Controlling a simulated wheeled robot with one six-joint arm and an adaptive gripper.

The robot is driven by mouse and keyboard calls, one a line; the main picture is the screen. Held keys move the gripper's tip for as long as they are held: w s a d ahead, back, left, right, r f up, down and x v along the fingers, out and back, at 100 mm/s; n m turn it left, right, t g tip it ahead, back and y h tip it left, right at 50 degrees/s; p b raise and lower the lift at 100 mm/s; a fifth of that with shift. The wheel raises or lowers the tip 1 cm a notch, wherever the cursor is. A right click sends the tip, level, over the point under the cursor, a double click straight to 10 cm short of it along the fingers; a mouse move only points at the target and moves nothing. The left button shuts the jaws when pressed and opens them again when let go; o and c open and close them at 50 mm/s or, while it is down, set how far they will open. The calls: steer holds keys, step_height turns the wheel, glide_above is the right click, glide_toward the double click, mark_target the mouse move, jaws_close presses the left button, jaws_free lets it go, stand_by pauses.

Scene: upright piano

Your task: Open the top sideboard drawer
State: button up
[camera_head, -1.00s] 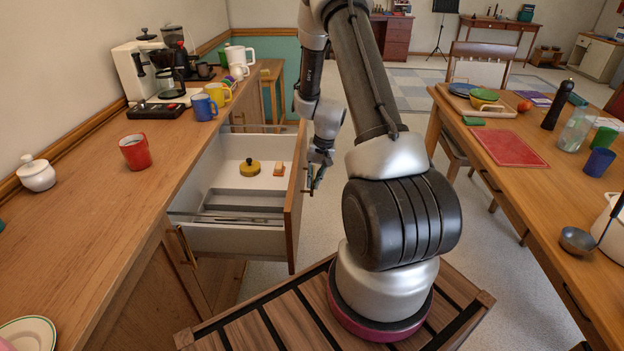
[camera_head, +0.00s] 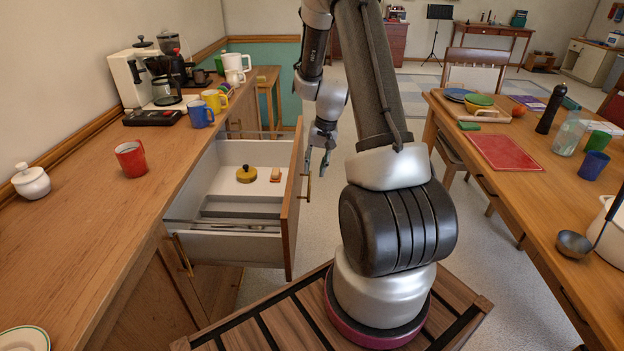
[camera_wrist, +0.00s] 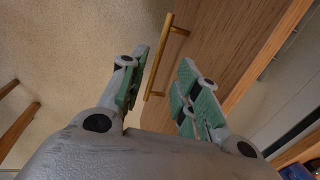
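The sideboard's top drawer (camera_head: 236,246) is pulled well out, with its white inside showing. Its wooden front (camera_head: 291,215) faces right, towards my arm. The brass bar handle (camera_head: 308,186) is on that front and also shows in the wrist view (camera_wrist: 158,62). My gripper (camera_head: 317,172) hangs just outside the drawer front, close to the handle. In the wrist view, my gripper (camera_wrist: 163,70) has its green-padded fingers spread apart. The handle appears in the gap between them, with no finger visibly closed on it.
Inside the drawer are a yellow round lidded item (camera_head: 246,173), a small tan block (camera_head: 275,175) and a grey divided section. The sideboard top (camera_head: 90,235) holds a red mug (camera_head: 130,158) and a coffee maker (camera_head: 150,78).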

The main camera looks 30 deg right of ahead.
steer(key=r, duration=0.4)
steer(key=shift+s+d, duration=0.25)
steer(key=shift+d, duration=0.05)
